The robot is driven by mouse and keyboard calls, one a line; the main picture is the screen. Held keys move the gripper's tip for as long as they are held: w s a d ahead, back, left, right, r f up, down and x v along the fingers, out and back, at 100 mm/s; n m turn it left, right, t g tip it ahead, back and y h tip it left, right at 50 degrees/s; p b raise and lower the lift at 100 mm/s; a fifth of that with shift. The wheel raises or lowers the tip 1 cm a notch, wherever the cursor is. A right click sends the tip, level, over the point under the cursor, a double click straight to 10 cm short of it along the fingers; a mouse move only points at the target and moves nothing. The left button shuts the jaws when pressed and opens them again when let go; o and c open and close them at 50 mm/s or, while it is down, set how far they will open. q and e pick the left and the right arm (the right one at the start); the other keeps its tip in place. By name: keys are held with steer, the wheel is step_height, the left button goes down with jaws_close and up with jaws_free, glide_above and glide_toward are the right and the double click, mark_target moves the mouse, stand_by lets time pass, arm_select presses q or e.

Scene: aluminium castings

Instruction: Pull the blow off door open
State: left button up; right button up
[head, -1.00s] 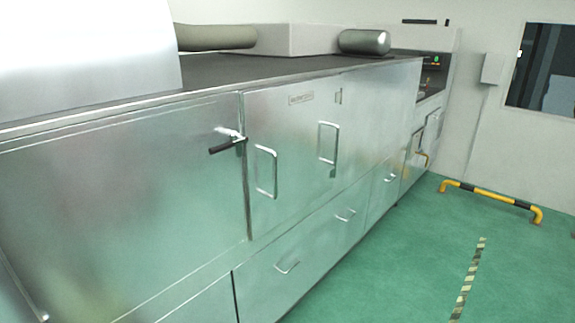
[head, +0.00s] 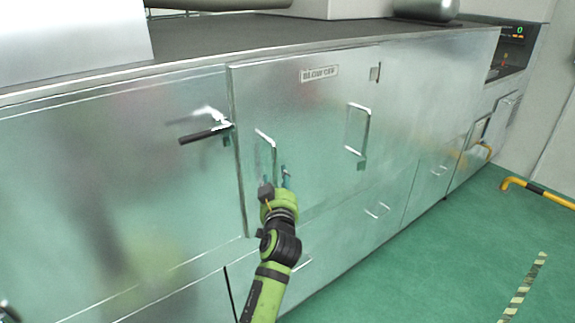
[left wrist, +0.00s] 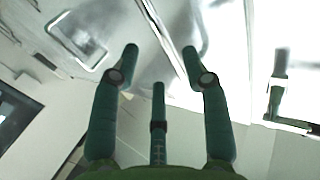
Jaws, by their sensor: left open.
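The blow off door (head: 305,105) is a metal panel marked with a label (head: 319,73), and it looks shut in the cabinet front. It carries a left bar handle (head: 265,150) and a right bar handle (head: 358,130). A lever with a black grip (head: 203,134) sits beside its left edge. My left gripper (head: 275,182) is open at the lower end of the left handle. In the left wrist view its fingers (left wrist: 160,50) stand apart, with a bright bar or edge running between them. Whether they touch the handle cannot be told. My right gripper is out of view.
The dark cabinet top (head: 270,40) runs above the door. Drawers with small handles (head: 377,210) lie below and to the right. The green floor (head: 430,270) is free in front of the cabinet.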

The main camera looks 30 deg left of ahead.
mark_target(276, 169)
arm_select(q)
steer(key=p+x, duration=0.1)
steer(key=x, duration=0.4)
steer(key=shift+a, duration=0.25)
steer(key=shift+w+a, duration=0.15)
steer(key=shift+w, duration=0.1)
steer(key=shift+w+a+p, duration=0.1)
steer(key=shift+p, duration=0.2)
jaws_close()
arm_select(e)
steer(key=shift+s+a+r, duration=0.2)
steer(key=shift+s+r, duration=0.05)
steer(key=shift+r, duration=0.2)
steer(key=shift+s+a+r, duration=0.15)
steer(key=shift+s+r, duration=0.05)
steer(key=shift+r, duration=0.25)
